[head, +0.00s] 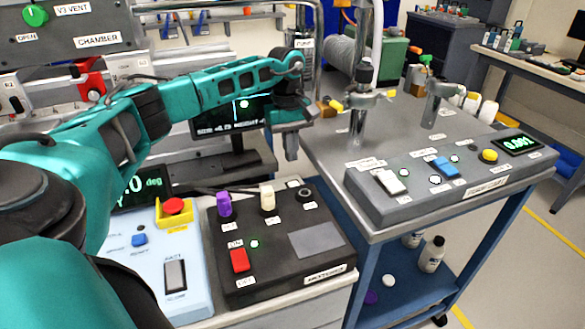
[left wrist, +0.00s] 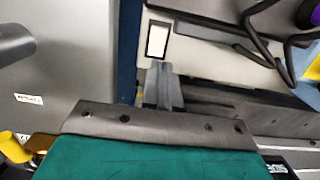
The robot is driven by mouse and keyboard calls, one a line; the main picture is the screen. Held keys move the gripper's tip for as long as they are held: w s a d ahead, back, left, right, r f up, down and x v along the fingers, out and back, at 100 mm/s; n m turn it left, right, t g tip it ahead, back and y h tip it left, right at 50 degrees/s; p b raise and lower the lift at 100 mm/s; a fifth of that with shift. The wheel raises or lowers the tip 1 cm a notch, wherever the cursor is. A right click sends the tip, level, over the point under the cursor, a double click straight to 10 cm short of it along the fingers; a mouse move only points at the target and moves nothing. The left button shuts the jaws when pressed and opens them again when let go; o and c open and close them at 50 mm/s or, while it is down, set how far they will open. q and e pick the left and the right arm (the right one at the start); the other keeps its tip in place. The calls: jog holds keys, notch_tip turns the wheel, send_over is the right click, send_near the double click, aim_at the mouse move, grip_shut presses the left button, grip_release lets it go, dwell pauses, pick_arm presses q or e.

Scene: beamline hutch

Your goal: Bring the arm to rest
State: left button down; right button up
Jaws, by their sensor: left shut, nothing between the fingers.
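My left arm comes in from the left in the head view, teal with dark joints, and reaches across above the control boxes. Its gripper (head: 291,146) points down near the gap between the black control box and the grey trolley. The fingers are together and hold nothing. In the left wrist view the shut fingers (left wrist: 160,85) show above a pale surface with a white rectangle and a dark cable. My right gripper is in neither view.
A black control box (head: 275,275) with knobs and a red switch lies below the arm. A light blue box (head: 185,285) with a red emergency button (head: 173,207) is left of it. A grey panel (head: 450,178) sits on the trolley at right. A metal post (head: 358,120) rises close by.

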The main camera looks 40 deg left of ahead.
pick_arm(q)
jog(key=r, duration=0.2)
jog(key=a+r, duration=0.1)
jog(key=r, duration=0.2)
jog(key=shift+w+a+r, duration=0.15)
jog(key=shift+w+r, duration=0.05)
jog(key=shift+r, duration=0.15)
jog(key=shift+r+p, duration=0.1)
jog(key=shift+p, duration=0.2)
